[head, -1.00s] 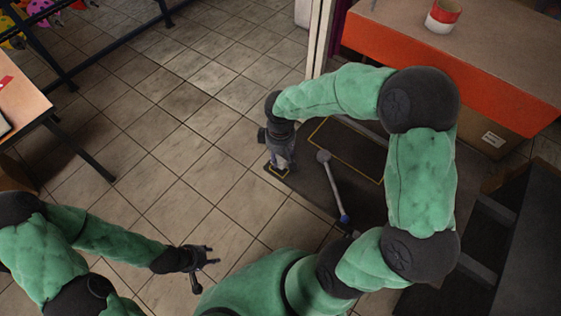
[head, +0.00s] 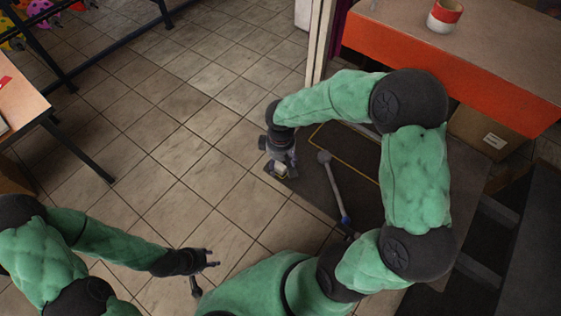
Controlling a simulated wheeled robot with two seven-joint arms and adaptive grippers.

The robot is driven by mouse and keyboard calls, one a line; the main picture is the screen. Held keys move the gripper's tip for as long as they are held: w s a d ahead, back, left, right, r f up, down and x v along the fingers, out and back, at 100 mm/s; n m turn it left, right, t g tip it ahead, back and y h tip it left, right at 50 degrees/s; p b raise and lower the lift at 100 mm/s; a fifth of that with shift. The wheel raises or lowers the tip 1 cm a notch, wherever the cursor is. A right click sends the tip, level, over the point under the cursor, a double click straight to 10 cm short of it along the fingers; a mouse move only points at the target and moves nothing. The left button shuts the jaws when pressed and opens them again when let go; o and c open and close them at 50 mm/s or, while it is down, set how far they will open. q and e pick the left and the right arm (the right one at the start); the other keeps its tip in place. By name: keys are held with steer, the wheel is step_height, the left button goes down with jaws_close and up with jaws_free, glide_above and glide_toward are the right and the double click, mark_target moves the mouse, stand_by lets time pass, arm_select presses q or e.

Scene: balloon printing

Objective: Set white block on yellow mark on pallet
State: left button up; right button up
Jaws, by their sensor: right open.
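My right gripper (head: 280,167) points down over the left corner of the dark pallet (head: 308,190). It is open. A small pale block, the white block (head: 282,171), shows at its fingertips. The small yellow mark at that corner is mostly hidden by the gripper and block, so I cannot tell whether the block touches the pallet or lies squarely on the mark. My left gripper (head: 212,259) is open and empty, low over the tiled floor at the lower middle.
An orange-fronted counter (head: 450,67) with a red and white cup (head: 443,16) is at the upper right. A table (head: 18,88) is at the left. Tiled floor between is clear.

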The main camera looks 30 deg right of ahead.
mark_target(280, 164)
step_height(280, 164, up, 12)
steer(key=p, duration=0.4)
steer(key=s+a+f+m+y, duration=0.1)
steer(key=s+a+f+m, duration=0.1)
steer(key=a+f, duration=0.3)
steer(key=s+a+f+m+y, duration=0.1)
steer(key=s+a+f, duration=0.3)
steer(key=f, duration=0.9)
steer(key=s+a+f+m+y, duration=0.2)
steer(key=s+a+f+m, duration=0.2)
steer(key=f, duration=0.5)
steer(key=shift+s+a+f, duration=0.3)
steer(key=shift+s+a, duration=0.3)
steer(key=shift+a, duration=0.2)
